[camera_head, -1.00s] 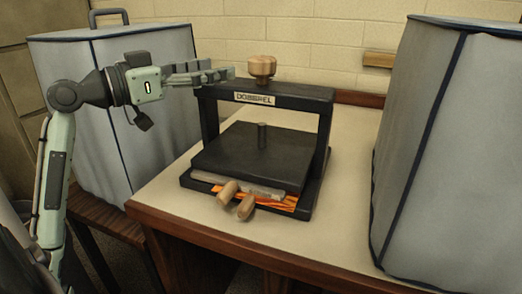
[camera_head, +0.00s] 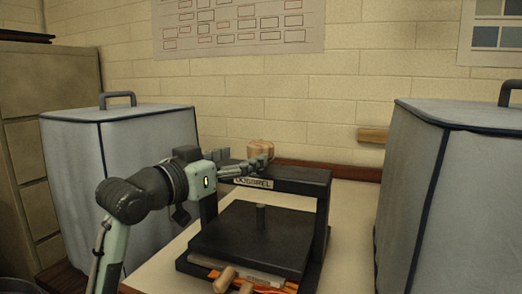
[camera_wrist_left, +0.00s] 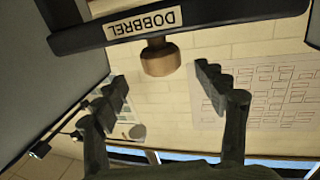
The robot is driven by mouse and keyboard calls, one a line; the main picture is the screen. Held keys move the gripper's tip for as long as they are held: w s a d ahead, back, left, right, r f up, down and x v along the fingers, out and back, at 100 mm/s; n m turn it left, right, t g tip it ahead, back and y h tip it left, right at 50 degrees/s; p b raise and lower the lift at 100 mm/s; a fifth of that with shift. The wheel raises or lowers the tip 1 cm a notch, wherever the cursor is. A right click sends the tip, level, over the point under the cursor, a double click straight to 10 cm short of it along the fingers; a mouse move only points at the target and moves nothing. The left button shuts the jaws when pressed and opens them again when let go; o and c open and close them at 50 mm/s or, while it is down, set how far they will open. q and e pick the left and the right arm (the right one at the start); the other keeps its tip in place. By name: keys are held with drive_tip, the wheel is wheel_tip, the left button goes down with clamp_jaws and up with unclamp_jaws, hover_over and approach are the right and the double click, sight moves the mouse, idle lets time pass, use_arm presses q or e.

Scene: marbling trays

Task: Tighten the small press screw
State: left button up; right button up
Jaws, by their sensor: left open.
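The small press is a black frame (camera_head: 305,182) with a DOBBREL label, standing on the light table. Its screw has a round wooden knob (camera_head: 260,147) on top of the crossbeam. A dark screw stub (camera_head: 261,213) stands above the black pressing plate (camera_head: 240,241). My left gripper (camera_head: 262,166) is open at the knob and overlaps its lower part in the head view. In the left wrist view, the knob (camera_wrist_left: 160,58) lies ahead of and between the spread fingertips (camera_wrist_left: 161,77), with gaps on both sides. My right gripper is not in view.
Grey covered boxes stand left (camera_head: 150,160) and right (camera_head: 430,190) of the press. Two wooden handles (camera_head: 225,279) and an orange-patterned sheet (camera_head: 272,289) show at the press's front. A brick wall (camera_head: 340,110) with a paper chart (camera_head: 240,22) is behind.

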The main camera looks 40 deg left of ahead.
sight(253, 152)
use_arm(q)
drive_tip(key=w+p, duration=0.1)
drive_tip(key=w, duration=0.5)
drive_tip(key=shift+w+r, duration=0.1)
drive_tip(key=shift+w, duration=0.8)
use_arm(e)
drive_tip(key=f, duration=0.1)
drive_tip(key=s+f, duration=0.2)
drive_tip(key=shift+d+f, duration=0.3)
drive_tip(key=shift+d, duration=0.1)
use_arm(q)
drive_tip(key=c, duration=1.2)
